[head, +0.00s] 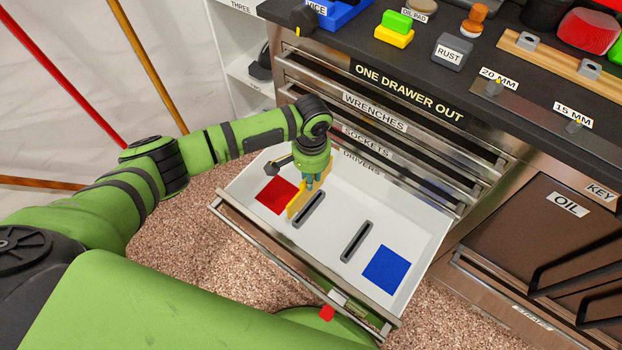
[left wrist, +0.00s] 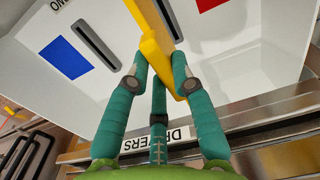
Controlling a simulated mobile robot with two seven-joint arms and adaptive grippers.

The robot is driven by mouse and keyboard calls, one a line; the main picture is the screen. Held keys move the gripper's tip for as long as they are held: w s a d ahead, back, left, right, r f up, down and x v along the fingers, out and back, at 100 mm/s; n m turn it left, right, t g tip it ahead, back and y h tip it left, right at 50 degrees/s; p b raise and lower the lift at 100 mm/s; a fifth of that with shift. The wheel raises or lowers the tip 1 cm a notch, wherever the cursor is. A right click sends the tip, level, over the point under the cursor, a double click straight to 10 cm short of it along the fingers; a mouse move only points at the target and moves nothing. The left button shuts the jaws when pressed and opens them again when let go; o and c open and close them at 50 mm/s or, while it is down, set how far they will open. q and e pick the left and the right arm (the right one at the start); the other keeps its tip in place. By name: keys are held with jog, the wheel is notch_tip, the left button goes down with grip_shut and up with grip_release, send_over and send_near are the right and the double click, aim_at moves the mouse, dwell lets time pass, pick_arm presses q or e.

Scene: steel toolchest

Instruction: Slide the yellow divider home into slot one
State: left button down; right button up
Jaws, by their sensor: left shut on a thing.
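The yellow divider (head: 294,208) is a thin upright plate over the open drawer. My left gripper (head: 314,182) is shut on it; in the left wrist view the teal fingers (left wrist: 158,80) close around the divider (left wrist: 153,45). Two grey slots lie on the white drawer floor: one (head: 309,210) beside the red square (head: 275,195), the other (head: 356,242) beside the blue square (head: 384,270). The divider's lower edge appears just left of the red-side slot in the head view; I cannot tell whether it touches the floor. My right gripper is not in view.
The drawer's front rim (head: 270,240) stands toward me. Closed drawers labelled wrenches (head: 375,112) and sockets rise behind it. The dark worktop (head: 440,50) holds several blocks and tools. The drawer floor between the two slots is clear.

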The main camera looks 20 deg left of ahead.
pick_arm(q)
jog(key=shift+a+r, duration=0.1)
jog(key=shift+a, duration=0.2)
jog(key=shift+d+r, duration=0.1)
